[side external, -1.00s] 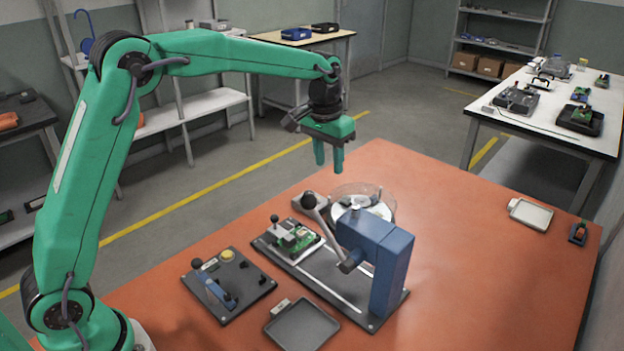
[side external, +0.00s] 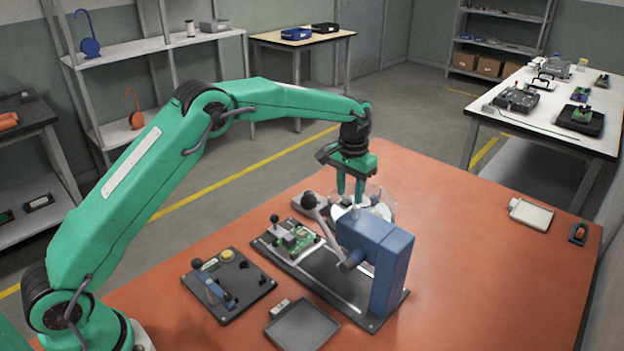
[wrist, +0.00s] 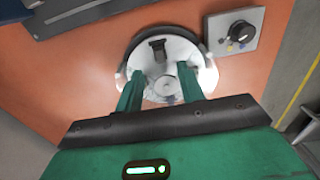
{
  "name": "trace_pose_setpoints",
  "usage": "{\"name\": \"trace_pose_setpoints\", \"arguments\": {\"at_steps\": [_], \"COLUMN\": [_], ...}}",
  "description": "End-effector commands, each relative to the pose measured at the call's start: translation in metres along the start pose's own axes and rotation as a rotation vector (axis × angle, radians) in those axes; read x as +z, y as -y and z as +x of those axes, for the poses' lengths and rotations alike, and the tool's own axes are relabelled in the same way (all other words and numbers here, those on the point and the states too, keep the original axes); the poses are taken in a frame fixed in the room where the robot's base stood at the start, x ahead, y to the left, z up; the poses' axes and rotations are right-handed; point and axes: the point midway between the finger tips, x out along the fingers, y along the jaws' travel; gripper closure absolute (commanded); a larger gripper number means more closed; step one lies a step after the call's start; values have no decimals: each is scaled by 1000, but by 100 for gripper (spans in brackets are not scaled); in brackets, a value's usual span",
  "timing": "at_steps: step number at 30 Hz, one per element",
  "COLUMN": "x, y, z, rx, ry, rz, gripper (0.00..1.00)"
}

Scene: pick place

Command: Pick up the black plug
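A small black block, which looks like the black plug (wrist: 158,45), lies on a white round dish (wrist: 185,52) in the wrist view, near its far edge. In the side view the dish (side external: 385,211) stands behind the blue press, partly hidden by it and my fingers; I cannot make out the plug clearly there. My gripper (side external: 349,190) points down over the dish's near-left part. In the wrist view my gripper (wrist: 160,82) is open, its fingers apart over the dish, with the plug beyond the fingertips and nothing held.
A blue press (side external: 383,255) with a lever stands close in front of the dish. A green circuit board (side external: 298,238) sits left of it. A black fixture plate (side external: 229,287) and grey tray (side external: 302,328) lie nearer. A grey plate with a black knob (wrist: 240,34) lies beside the dish.

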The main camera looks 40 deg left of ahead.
Motion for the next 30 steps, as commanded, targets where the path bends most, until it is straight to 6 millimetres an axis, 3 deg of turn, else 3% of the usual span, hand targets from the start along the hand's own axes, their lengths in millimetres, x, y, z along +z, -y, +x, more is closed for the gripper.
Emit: {"name": "trace_pose_setpoints", "arguments": {"at_steps": [4, 14, 24, 30], "x": [0, 1, 0, 0], "y": [0, 0, -1, -1], "z": [12, 19, 55, 66], "rx": [0, 0, 0, 0], "ry": [1, 2, 4, 1], "rz": [0, 0, 0, 0], "gripper": [62, 62, 62, 62]}}
